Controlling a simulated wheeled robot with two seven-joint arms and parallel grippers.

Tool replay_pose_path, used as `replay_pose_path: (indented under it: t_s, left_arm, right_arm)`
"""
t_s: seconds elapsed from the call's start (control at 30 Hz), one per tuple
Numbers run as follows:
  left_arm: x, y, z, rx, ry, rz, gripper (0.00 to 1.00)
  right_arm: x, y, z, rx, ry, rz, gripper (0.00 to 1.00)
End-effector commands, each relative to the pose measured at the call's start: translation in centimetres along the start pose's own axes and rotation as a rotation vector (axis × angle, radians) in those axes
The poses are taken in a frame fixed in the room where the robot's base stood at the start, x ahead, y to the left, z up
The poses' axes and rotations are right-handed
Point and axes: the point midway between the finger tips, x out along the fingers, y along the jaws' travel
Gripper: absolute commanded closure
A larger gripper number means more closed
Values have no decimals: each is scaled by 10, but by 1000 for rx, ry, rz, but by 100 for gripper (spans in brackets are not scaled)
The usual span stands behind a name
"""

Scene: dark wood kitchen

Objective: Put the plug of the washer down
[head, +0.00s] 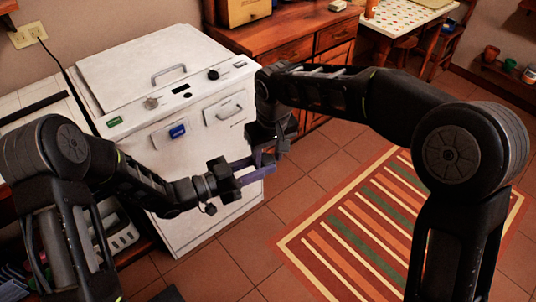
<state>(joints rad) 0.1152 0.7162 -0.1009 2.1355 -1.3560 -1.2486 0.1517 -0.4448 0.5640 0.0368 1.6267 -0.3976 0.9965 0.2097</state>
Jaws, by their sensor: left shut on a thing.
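The white washer (160,62) stands against the wall at the left, with its lid down. A dark cord (62,66) runs from the wall outlet (28,36) down behind the washer. I cannot make out the plug itself for certain. My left gripper (260,168) is in front of the washer's right front side, pointing right. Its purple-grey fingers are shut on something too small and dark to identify. My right gripper (270,140) is just above and beside the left fingertips, pointing down. Its fingers are dark and overlap the left ones, so its opening is hidden.
A wooden cabinet (290,42) with drawers stands right of the washer. A striped rug (350,225) lies on the tiled floor at the right. A white-topped table (405,15) is at the back. Open floor (215,275) lies in front of the washer.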

Motion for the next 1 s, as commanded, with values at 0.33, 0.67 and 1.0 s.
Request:
replay_pose_path:
  t_s: [0.33,0.67,1.0]
  left_arm:
    - [0,0,0,0,0,0,100]
    - [0,0,0,0,0,0,65]
    - [0,0,0,0,0,0,45]
  right_arm:
    - [0,0,0,0,0,0,86]
    - [0,0,0,0,1,0,100]
    - [0,0,0,0,1,0,100]
